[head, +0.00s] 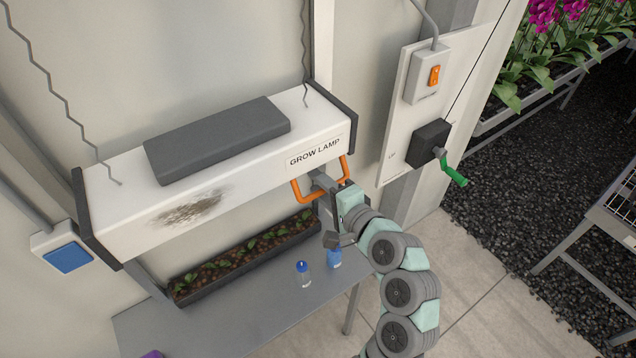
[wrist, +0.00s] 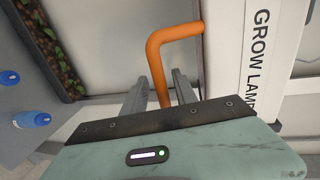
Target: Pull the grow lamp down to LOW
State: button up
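The grow lamp (head: 230,165) is a long white box with black end caps, a dark grey block on top and a sooty patch on its front. It hangs on cords above a bench. An orange loop handle (head: 303,197) sticks out from its right front, below the GROW LAMP label. My gripper (head: 316,184) is at this handle. In the wrist view the handle (wrist: 156,60) passes between my two fingers (wrist: 160,88), with narrow gaps seeming to show on both sides. My fingers look open around it. The lower part of the handle is hidden behind my gripper body.
A grey bench (head: 240,310) below holds a seedling trough (head: 245,258) and two blue-capped bottles (head: 303,275), (head: 334,258). On the right a wall panel carries an orange switch (head: 434,75) and a black box with a green-handled crank (head: 453,175). A blue-faced box (head: 68,259) is at left.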

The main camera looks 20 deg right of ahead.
jog(key=b+v, duration=0.1)
jog(key=v, duration=0.9)
jog(key=shift+s+d, duration=0.1)
jog(key=shift+d, duration=0.05)
